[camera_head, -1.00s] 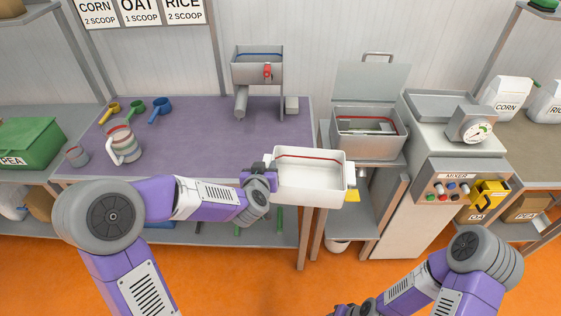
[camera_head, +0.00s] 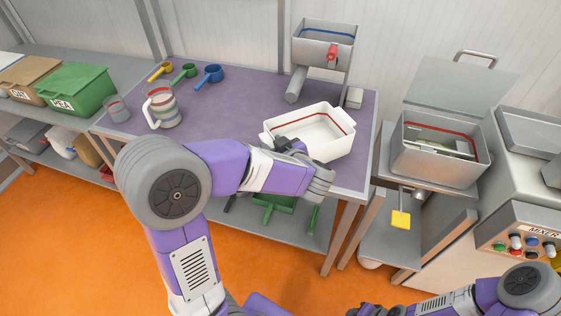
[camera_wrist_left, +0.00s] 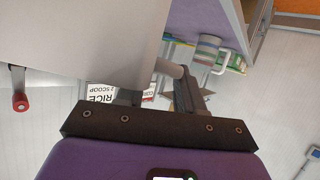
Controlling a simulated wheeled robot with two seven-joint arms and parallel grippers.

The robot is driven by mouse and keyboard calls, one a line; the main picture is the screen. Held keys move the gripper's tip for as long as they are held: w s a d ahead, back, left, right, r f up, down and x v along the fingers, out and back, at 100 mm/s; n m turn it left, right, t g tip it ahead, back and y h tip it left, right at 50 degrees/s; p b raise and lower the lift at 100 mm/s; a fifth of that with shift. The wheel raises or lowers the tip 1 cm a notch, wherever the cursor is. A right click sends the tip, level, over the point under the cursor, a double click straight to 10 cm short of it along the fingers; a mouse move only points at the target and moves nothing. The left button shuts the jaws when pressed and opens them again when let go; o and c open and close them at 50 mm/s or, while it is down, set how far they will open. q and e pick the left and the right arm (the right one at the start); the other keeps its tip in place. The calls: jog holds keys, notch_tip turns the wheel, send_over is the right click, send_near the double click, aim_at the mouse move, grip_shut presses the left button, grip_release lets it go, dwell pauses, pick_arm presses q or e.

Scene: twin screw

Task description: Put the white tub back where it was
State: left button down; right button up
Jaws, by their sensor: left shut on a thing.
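The white tub (camera_head: 338,148), an open box with a red line round its inside, is over the right part of the purple-topped bench, in front of the hopper (camera_head: 322,46). My left gripper (camera_head: 290,146) is shut on its near left side. I cannot tell whether the tub touches the bench top. My right gripper (camera_head: 366,309) is low at the bottom edge, too small to read.
The hopper has a red handle and a spout. A small grey block (camera_head: 354,98) lies right of it. Scoops (camera_head: 208,76) and a striped jug (camera_head: 162,106) stand at the bench's left. An open-lidded metal box (camera_head: 437,150) and the mixer (camera_head: 520,220) are right.

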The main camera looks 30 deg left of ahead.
pick_arm(q)
notch_tip(320, 180, down, 6)
jog(key=b, duration=0.2)
jog(key=shift+r+b, duration=0.25)
jog(key=shift+b, duration=0.1)
jog(key=shift+f, duration=0.1)
jog(key=c, duration=1.1)
grip_release()
jog(key=shift+f, duration=0.1)
jog(key=shift+c, duration=0.2)
jog(key=o, duration=0.4)
jog(key=shift+o, duration=0.2)
